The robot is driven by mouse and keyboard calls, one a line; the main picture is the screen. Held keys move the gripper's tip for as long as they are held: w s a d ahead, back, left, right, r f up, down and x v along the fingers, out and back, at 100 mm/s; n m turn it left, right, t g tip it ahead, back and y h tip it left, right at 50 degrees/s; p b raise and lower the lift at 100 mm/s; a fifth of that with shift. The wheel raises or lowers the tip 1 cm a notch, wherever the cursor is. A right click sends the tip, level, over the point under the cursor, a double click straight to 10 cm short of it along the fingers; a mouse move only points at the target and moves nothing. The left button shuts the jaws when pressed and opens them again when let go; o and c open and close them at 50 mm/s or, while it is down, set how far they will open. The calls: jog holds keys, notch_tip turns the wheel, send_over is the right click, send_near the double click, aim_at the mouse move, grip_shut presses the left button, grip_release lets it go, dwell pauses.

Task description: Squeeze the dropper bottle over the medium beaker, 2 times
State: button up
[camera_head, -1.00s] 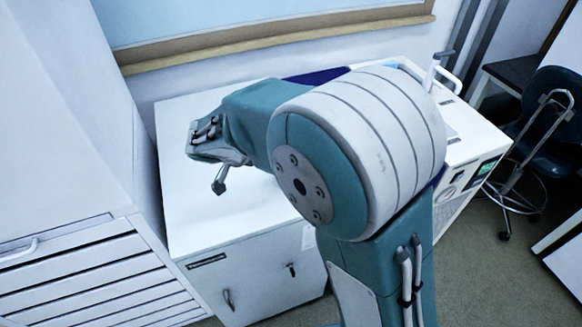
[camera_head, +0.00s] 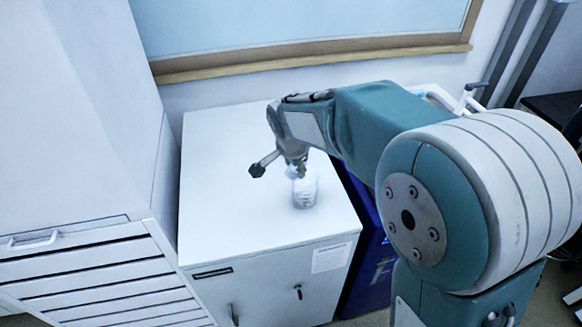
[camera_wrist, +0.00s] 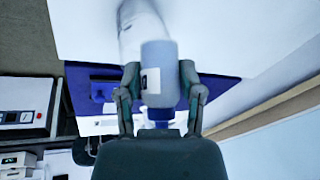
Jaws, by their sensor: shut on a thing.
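The dropper bottle (camera_wrist: 158,75), pale and translucent with a dark label and a blue part at the palm end, sits between the two fingers of my gripper (camera_wrist: 159,90) in the wrist view. In the head view my gripper (camera_head: 298,164) is above the cabinet top, and the bottle is a small pale shape there, hard to make out. A clear beaker (camera_head: 304,193) stands upright on the cabinet top just below my gripper. It also shows in the wrist view (camera_wrist: 138,20), beyond the bottle and partly overlapped by it. I cannot tell whether the bottle touches it.
The white cabinet top (camera_head: 222,205) is otherwise clear. A tall white drawer cabinet (camera_head: 75,265) stands close on its left. A window ledge (camera_head: 310,60) runs along the wall behind. A dark blue unit (camera_head: 368,250) stands to the right of the cabinet.

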aim_at(287, 173)
jog(key=shift+a+y, duration=0.6)
jog(key=shift+a, duration=0.5)
jog(key=y, duration=0.1)
jog(key=g+y, duration=0.1)
jog(key=shift+s+d+r+m+y, duration=0.15)
jog(key=shift+s+d+m+y, duration=0.05)
jog(key=shift+m+y, duration=0.2)
jog(key=shift+a+f+g+y, duration=0.1)
jog(key=shift+f+g+y, duration=0.1)
jog(key=shift+g+y, duration=0.4)
jog(key=y, duration=0.2)
jog(key=f+g+y, duration=0.1)
jog(key=y, duration=0.1)
jog(key=f+m+y, duration=0.1)
jog(key=y, duration=0.1)
jog(key=shift+s+a, duration=0.1)
jog(key=shift+a, duration=0.2)
jog(key=shift+g+y, duration=0.4)
jog(key=shift+y, duration=0.4)
jog(key=shift+a+r+m+y, duration=0.2)
jog(key=shift+r+m+y, duration=0.15)
jog(key=shift+y, duration=0.25)
jog(key=shift+d+r+y, duration=0.15)
jog(key=shift+r+y, duration=0.15)
jog(key=shift+y, duration=0.1)
